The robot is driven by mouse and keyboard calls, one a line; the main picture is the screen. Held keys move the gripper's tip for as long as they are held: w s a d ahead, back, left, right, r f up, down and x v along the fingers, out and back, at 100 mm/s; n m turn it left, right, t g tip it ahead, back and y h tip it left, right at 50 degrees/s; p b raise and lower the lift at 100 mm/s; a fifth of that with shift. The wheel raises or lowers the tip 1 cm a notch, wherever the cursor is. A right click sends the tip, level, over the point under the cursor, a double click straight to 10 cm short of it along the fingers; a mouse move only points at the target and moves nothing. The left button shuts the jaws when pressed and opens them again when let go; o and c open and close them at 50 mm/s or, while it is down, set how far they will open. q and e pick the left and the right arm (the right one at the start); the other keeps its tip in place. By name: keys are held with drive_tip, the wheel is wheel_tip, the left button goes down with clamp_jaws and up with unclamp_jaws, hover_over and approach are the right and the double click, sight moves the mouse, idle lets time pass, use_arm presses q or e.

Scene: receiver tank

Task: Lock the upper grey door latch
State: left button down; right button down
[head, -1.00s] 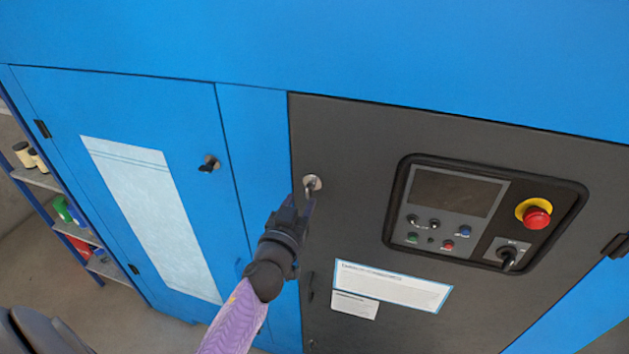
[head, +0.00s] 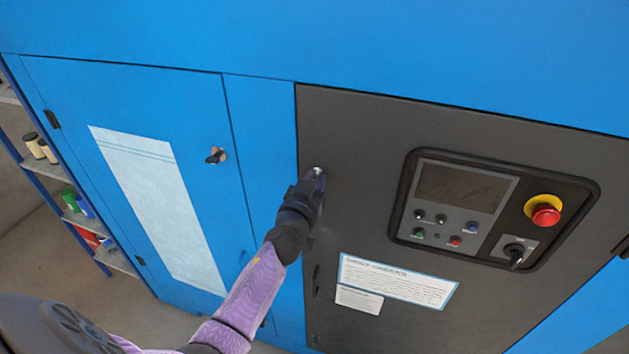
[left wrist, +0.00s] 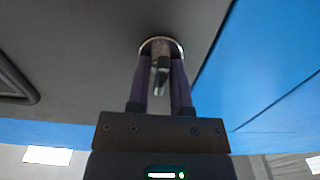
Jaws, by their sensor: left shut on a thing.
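The upper latch on the grey door (head: 390,125) sits near the door's upper left edge. In the head view my left gripper (head: 315,178) covers most of it. In the left wrist view the latch's round silver base (left wrist: 161,45) shows behind the fingers. My left gripper (left wrist: 161,80) is shut on the latch's handle (left wrist: 161,68), with one finger on each side of it. The exact angle of the handle is hard to tell in the head view. My right gripper is not in view.
A control panel (head: 408,215) with a red stop button (head: 546,215) is to the right on the grey door. A blue door (head: 195,110) with its own latch (head: 216,155) is to the left. A shelf (head: 84,222) stands at the far left.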

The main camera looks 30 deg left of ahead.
use_arm(q)
drive_tip(key=shift+m, duration=0.4)
drive_tip(key=m, duration=0.4)
drive_tip(key=shift+d+b, duration=0.1)
drive_tip(key=shift+b, duration=0.2)
drive_tip(key=m, duration=0.4)
drive_tip(key=shift+f+b, duration=0.15)
drive_tip(key=shift+b, duration=0.15)
drive_tip(key=m, duration=0.5)
drive_tip(key=shift+d, duration=0.1)
drive_tip(key=shift+f+m+b, duration=0.15)
drive_tip(key=shift+m+b, duration=0.2)
drive_tip(key=shift+m, duration=1.65)
drive_tip(key=c, duration=0.7)
unclamp_jaws()
